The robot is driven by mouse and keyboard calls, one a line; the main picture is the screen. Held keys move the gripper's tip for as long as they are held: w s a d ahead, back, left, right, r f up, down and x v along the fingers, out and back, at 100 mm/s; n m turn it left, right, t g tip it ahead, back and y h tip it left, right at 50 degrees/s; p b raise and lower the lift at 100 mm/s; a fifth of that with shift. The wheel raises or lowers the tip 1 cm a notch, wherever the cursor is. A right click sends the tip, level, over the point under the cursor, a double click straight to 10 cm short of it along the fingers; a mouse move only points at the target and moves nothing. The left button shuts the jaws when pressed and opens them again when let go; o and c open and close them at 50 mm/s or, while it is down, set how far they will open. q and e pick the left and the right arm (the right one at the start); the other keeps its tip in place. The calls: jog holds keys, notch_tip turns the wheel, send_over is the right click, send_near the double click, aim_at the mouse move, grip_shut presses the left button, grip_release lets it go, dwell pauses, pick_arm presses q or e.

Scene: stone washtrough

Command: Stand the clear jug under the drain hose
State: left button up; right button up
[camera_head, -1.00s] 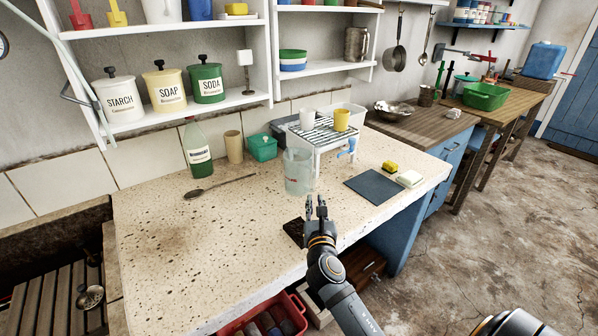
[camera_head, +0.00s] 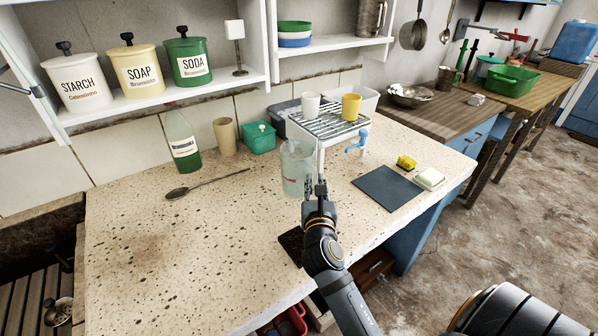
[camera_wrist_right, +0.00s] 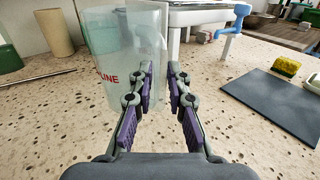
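The clear jug (camera_head: 296,168) stands upright on the speckled stone worktop, just left of the white drain rack (camera_head: 333,128). A blue tap-like drain outlet (camera_head: 357,142) is at the rack's right front; it also shows in the right wrist view (camera_wrist_right: 236,20). My right gripper (camera_head: 316,187) is at the jug's near right side. In the right wrist view its fingers (camera_wrist_right: 162,88) are a narrow gap apart, with the jug (camera_wrist_right: 103,75) and its clear right edge just beyond and partly behind them. Contact is unclear. My left gripper is not in view.
A dark blue mat (camera_head: 388,189) lies right of the rack, with a yellow sponge (camera_head: 405,162) and a soap block (camera_head: 430,178) beside it. A green bottle (camera_head: 183,140), beige cup (camera_head: 225,137) and spoon (camera_head: 205,185) are on the left. The front-left worktop is clear.

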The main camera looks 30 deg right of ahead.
aim_at(317, 171)
jog(key=shift+w+d+f, duration=0.1)
grip_shut()
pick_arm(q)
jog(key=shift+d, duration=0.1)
pick_arm(e)
jog(key=shift+r, duration=0.35)
notch_tip(317, 171, up, 4)
jog(key=shift+f+p, duration=0.2)
jog(key=shift+p, duration=1)
pick_arm(q)
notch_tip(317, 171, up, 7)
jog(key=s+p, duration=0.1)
jog(key=p, duration=0.4)
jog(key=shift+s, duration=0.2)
pick_arm(e)
notch_tip(317, 171, up, 14)
